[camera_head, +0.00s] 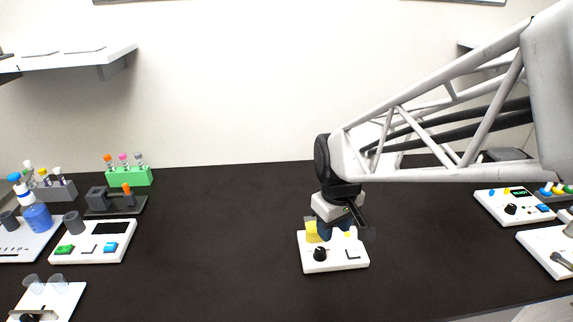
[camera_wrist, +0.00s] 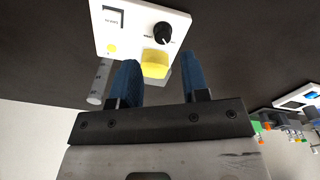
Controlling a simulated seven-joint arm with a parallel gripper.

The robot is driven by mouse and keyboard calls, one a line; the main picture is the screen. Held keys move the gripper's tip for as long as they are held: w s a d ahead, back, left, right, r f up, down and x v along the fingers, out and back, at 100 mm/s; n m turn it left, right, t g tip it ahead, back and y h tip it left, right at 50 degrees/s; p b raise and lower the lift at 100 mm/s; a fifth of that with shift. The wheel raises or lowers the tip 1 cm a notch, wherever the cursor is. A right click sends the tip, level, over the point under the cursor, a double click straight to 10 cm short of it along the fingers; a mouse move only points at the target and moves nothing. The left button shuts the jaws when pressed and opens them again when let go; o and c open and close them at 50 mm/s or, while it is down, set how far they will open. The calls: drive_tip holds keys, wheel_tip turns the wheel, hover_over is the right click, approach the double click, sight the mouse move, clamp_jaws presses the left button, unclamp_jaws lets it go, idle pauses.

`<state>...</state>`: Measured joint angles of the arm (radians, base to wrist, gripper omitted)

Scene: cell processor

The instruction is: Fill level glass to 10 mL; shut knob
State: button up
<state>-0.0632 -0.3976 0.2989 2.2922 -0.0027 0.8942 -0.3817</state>
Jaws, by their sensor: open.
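A white panel box (camera_head: 335,264) stands on the dark bench below my gripper, and it also shows in the wrist view (camera_wrist: 128,40). It has a black knob (camera_head: 320,254), also seen in the wrist view (camera_wrist: 162,33), and a yellow block (camera_wrist: 154,65). A pale grey cylinder with marks (camera_wrist: 100,80), perhaps the level glass, shows left of the fingers in the wrist view; its level cannot be read. My gripper (camera_wrist: 158,60) is open with blue fingers. The yellow block appears between or just beyond the fingertips; contact cannot be told. The knob lies beyond them.
Left on the bench are a panel with green and blue buttons (camera_head: 92,241), a green tube rack (camera_head: 128,177) and a blue bottle (camera_head: 37,217). Other white devices (camera_head: 512,208) stand at the right. The bench left of the box is clear.

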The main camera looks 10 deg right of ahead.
sight(320, 250)
drive_tip(key=shift+n+g, duration=0.3)
drive_tip(key=shift+n, duration=0.5)
drive_tip(key=w+f, duration=0.1)
drive_tip(key=w, duration=0.1)
drive_tip(key=w+a+f, duration=0.1)
drive_tip(key=f, duration=0.1)
drive_tip(key=shift+w+a+f, duration=0.15)
drive_tip(key=shift+w+f, duration=0.05)
drive_tip(key=shift+w, duration=0.15)
drive_tip(key=shift+f, duration=0.1)
drive_tip(key=shift+f, duration=3.8)
